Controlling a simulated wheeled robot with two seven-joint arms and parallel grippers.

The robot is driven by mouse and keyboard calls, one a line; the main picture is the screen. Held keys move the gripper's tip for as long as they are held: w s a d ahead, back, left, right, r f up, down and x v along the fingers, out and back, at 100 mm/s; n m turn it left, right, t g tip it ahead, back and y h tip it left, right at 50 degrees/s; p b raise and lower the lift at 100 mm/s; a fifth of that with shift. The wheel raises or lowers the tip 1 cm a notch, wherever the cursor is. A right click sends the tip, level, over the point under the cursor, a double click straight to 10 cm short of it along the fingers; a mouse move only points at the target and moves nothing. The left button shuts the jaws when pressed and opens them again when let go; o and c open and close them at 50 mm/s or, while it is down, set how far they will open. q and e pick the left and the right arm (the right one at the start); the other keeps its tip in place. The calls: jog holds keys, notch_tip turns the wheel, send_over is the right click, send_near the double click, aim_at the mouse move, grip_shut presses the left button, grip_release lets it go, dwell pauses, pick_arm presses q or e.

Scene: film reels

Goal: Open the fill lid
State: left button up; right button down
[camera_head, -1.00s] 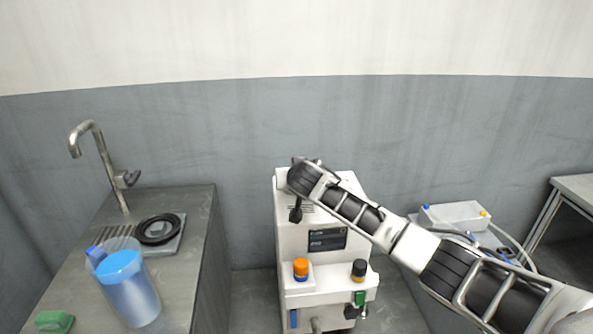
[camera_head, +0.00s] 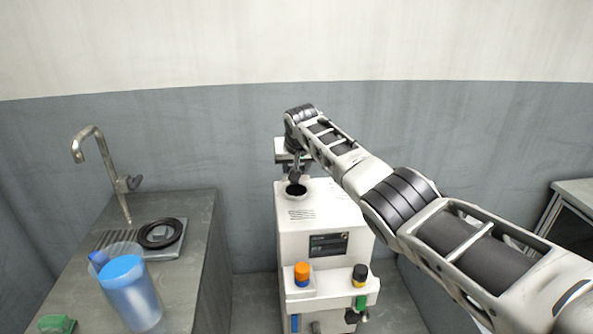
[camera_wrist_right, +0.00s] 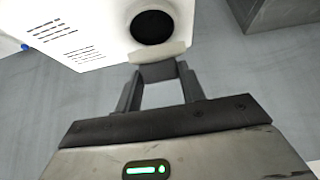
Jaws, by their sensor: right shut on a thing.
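The white machine (camera_head: 325,217) stands against the wall, with a dark round fill opening (camera_head: 297,190) uncovered on its top. The opening also shows in the right wrist view (camera_wrist_right: 153,27). A pale flat piece, which looks like the fill lid (camera_wrist_right: 158,63), is between the fingers of my right gripper (camera_wrist_right: 160,92), beside the opening. In the head view my right gripper (camera_head: 296,172) is above the back of the machine top, its fingers pointing down. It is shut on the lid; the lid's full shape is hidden. My left gripper is not in view.
The machine front has an orange knob (camera_head: 302,271) and a black knob (camera_head: 360,273). At left, a counter (camera_head: 190,262) holds a blue jug (camera_head: 132,295), a black ring (camera_head: 160,233), a green sponge (camera_head: 57,324) and a tap (camera_head: 98,160). My right arm crosses the right side.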

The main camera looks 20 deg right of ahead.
dwell(0.6)
jog(key=c, duration=0.8)
grip_release()
jog(key=shift+c, duration=0.2)
jog(key=shift+r, duration=0.2)
jog(key=v, duration=1.5)
jog(key=shift+r+b, duration=0.3)
jog(key=shift+r, duration=0.05)
